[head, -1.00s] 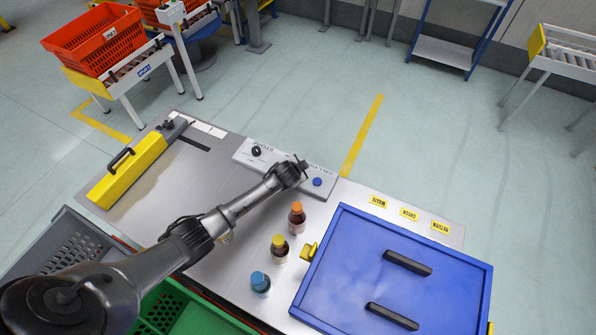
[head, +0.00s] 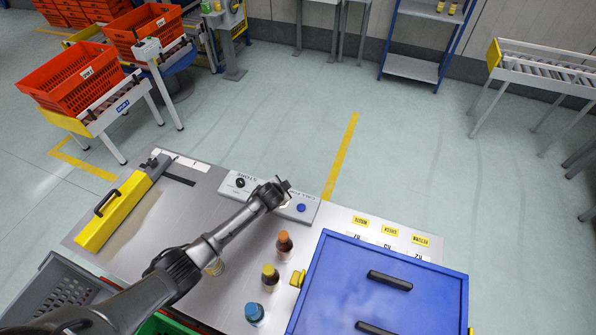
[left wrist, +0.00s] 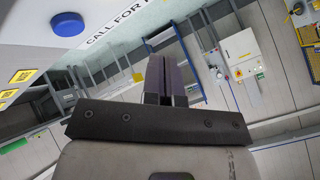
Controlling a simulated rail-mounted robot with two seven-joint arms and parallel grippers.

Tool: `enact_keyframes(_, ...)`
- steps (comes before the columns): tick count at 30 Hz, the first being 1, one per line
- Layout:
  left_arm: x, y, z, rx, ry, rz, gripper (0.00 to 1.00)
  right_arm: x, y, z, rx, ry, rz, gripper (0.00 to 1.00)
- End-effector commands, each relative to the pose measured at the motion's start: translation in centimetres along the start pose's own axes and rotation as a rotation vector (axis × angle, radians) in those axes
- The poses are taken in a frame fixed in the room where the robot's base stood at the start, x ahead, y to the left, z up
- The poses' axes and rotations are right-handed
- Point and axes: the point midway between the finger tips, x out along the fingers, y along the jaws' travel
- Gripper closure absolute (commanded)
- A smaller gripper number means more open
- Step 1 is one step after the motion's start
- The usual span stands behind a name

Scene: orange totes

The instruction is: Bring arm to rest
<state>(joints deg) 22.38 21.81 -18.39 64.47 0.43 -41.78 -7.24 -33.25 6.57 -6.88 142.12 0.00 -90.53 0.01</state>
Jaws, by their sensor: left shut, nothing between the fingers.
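My left arm comes in from the lower left in the head view. Its gripper (head: 284,186) is over the white control panel (head: 240,187) at the table's far edge, near the blue button (head: 301,208). In the left wrist view the fingers (left wrist: 166,80) are together with nothing between them. The blue button (left wrist: 67,24) and the panel lettering show at the upper left there. Whether the gripper touches the panel cannot be told. My right gripper is in neither view.
Three bottles, with orange (head: 284,246), yellow (head: 270,278) and blue (head: 254,313) caps, stand beside the arm. A blue lidded box (head: 400,290) is at the right. A yellow handled block (head: 112,213) is at the left. A grey crate (head: 58,292) is at lower left.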

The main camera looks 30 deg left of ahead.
Motion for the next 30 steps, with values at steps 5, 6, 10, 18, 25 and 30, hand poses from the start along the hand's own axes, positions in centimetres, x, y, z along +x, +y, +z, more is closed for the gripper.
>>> enact_keyframes(5, 0.0, 0.0, 0.0, 0.0, 0.0, 0.0, 1.0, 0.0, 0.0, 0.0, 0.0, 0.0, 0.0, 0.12)
enact_keyframes(6, 0.0, 0.0, 0.0, -0.004, 0.0, 0.0, 1.0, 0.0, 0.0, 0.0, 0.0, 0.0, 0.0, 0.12)
enact_keyframes(10, 0.0, 0.1, 0.8, -0.022, -0.049, 0.006, 1.0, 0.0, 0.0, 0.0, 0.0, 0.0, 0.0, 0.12)
enact_keyframes(18, -3.5, -0.2, -0.6, -0.075, -0.192, 0.015, 1.0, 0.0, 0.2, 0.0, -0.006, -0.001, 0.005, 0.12)
enact_keyframes(25, -11.5, -1.3, -7.9, -0.141, -0.113, 0.012, 1.0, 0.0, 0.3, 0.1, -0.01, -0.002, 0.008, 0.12)
enact_keyframes(30, -19.4, 1.0, -9.4, -0.191, -0.042, 0.058, 1.0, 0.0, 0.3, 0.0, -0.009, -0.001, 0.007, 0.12)
